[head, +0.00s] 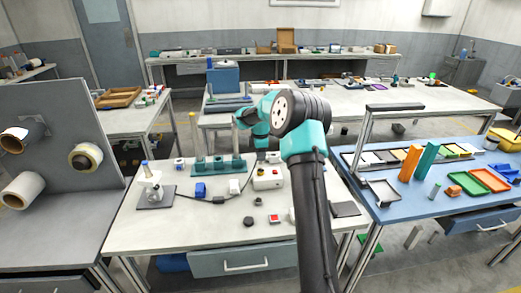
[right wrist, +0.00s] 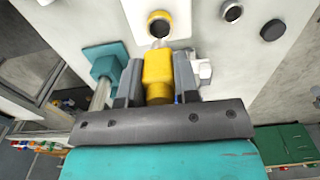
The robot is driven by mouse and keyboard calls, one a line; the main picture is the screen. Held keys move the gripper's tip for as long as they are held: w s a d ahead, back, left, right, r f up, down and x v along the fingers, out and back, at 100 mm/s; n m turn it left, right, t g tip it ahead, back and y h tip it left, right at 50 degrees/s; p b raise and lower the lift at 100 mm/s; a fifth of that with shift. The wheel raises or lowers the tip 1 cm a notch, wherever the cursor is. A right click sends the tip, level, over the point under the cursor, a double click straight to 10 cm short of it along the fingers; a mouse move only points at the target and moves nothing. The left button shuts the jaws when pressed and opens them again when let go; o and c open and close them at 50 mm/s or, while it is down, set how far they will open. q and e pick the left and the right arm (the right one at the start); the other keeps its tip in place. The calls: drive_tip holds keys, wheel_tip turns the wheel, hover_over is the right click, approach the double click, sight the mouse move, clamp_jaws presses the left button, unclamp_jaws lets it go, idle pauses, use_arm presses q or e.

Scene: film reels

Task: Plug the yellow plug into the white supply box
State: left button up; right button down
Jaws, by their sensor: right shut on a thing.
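The white supply box (head: 267,182) stands on the white table, left of my right arm in the head view. In the right wrist view its bright white face (right wrist: 131,12) carries a yellow-ringed socket (right wrist: 159,24) with a dark opening showing. My right gripper (right wrist: 158,80) is shut on the yellow plug (right wrist: 157,70). The plug's metal tip points at the ring's near edge in the picture; the opening is uncovered, and the height gap cannot be told. In the head view the right gripper (head: 262,145) is above and behind the box, with the plug hidden. My left gripper is out of view.
A teal rack (head: 218,165) stands behind the box. A blue block (head: 201,190), a white piece (head: 234,187) and a microscope-like stand (head: 152,185) are to its left. A black disc (head: 248,221) lies in front. A teal piece (right wrist: 105,60) is close beside the gripper.

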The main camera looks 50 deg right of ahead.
drive_tip(key=shift+f, duration=0.75)
drive_tip(key=shift+f, duration=0.1)
drive_tip(key=shift+f, duration=1.75)
drive_tip(key=c, duration=0.8)
unclamp_jaws()
wheel_tip(320, 180, up, 17)
drive_tip(key=shift+r, duration=0.2)
drive_tip(key=shift+f, duration=0.1)
